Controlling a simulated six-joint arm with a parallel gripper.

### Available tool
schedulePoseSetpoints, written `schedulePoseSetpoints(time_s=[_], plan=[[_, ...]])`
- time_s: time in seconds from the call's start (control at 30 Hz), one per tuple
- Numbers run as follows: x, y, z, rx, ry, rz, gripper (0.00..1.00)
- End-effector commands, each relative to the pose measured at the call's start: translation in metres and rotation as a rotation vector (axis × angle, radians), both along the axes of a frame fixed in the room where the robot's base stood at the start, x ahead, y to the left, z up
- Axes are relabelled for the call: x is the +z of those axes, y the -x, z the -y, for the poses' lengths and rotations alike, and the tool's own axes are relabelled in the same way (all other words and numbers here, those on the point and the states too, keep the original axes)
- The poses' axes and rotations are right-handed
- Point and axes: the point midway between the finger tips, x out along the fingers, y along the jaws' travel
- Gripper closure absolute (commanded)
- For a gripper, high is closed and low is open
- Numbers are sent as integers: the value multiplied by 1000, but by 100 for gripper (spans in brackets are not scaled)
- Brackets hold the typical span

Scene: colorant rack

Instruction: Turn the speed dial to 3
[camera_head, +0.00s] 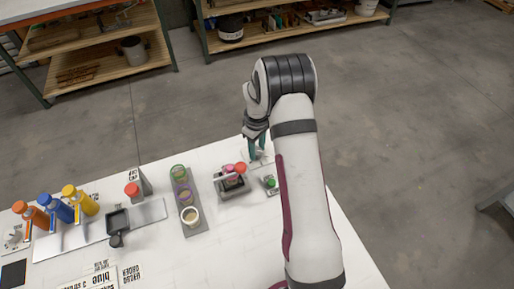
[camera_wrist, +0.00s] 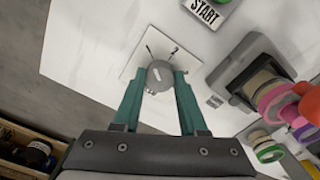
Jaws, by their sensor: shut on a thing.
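The speed dial (camera_wrist: 159,72) is a round grey knob on a small white plate (camera_wrist: 137,62) with printed marks. A mark like a 2 shows above right of it, with tick lines nearby. Its pointer direction is unclear. My gripper (camera_wrist: 160,80) has its two teal fingers on either side of the knob, shut on it. In the head view, my gripper (camera_head: 258,154) reaches down at the table's far edge, and the dial is mostly hidden there by the fingers.
A START label (camera_wrist: 205,13) sits near the dial; a green button (camera_head: 270,183) stands nearby. A grey machine (camera_head: 233,190) with pink and red parts is left of it. A cup rack (camera_head: 195,229) and colorant bottles (camera_head: 60,210) stand farther left.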

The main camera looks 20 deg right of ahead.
Motion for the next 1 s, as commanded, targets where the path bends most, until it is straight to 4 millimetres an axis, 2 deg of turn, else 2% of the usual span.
schedulePoseSetpoints(time_s=[1.0], plan=[[1, 0, 0, -929, 0, -2, 100]])
